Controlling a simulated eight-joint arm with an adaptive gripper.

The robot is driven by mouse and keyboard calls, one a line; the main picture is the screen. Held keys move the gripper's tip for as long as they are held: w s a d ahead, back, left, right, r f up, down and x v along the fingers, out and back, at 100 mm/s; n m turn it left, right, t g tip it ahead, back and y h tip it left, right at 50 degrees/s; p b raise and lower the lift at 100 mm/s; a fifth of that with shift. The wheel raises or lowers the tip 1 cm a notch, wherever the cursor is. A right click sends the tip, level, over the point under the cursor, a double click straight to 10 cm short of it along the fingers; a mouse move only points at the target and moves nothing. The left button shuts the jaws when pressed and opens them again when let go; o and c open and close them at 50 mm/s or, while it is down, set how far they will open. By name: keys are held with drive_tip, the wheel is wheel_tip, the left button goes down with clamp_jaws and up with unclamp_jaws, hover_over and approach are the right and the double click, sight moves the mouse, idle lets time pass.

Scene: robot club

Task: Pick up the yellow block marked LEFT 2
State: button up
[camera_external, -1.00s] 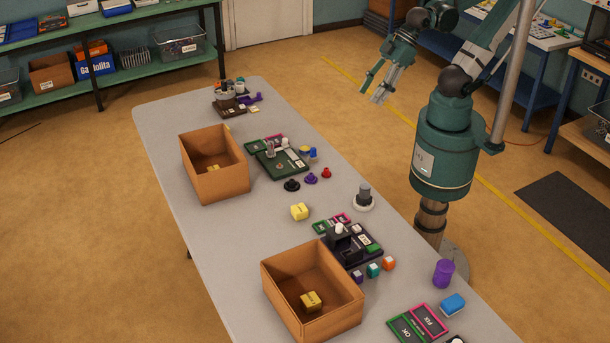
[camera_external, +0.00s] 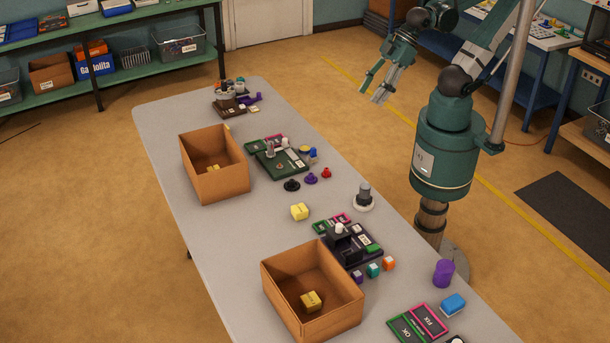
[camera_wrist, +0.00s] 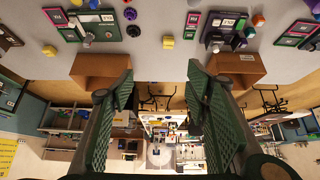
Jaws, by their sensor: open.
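One yellow block (camera_external: 299,211) sits on the grey table between the two cardboard boxes; it also shows in the wrist view (camera_wrist: 168,42). A second yellow block (camera_external: 311,300) lies inside the near box (camera_external: 335,312), and a third (camera_external: 213,168) lies inside the far box (camera_external: 222,182). The markings are too small to read, so I cannot tell which block says LEFT 2. My gripper (camera_external: 374,85) is open and empty, high up and off to the right of the table. In the wrist view, its fingers (camera_wrist: 160,85) are spread with nothing between them.
The table (camera_external: 265,255) holds dark fixtures (camera_external: 281,164), small coloured knobs, a grey-and-white post (camera_external: 364,197), a purple cylinder (camera_external: 444,273) and a blue block (camera_external: 453,305) along its right side. Bare tabletop surrounds the middle yellow block. Box walls stand around the other two.

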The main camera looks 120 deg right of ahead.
drive_tip(key=shift+r, duration=2.65)
drive_tip(key=w+d+r+m+g+h, duration=0.2)
drive_tip(key=w+d+r+m, duration=0.4)
drive_tip(key=w+d, duration=0.6)
drive_tip(key=w+d+r+m+g+h, duration=0.1)
drive_tip(key=w+d+r+m, duration=0.2)
drive_tip(key=w+d, duration=0.95)
drive_tip(key=w+d+f+m+g+h+b, duration=0.1)
drive_tip(key=w+d+f+m, duration=0.25)
drive_tip(key=d, duration=0.75)
drive_tip(key=w+d+f+m+g, duration=0.2)
drive_tip(key=w+d+f, duration=0.15)
drive_tip(key=d, duration=0.65)
drive_tip(key=w+d+f+m+g+h+b, duration=0.1)
drive_tip(key=w+d+f+m, duration=0.3)
drive_tip(key=d, duration=0.7)
wheel_tip(320, 180, down, 34)
drive_tip(key=n, duration=0.1)
drive_tip(key=shift+w+r+y, duration=0.2)
drive_tip(key=shift+w+y, duration=0.1)
drive_tip(key=shift+w, duration=0.1)
drive_tip(key=shift+n, duration=0.25)
drive_tip(key=shift+d, duration=0.1)
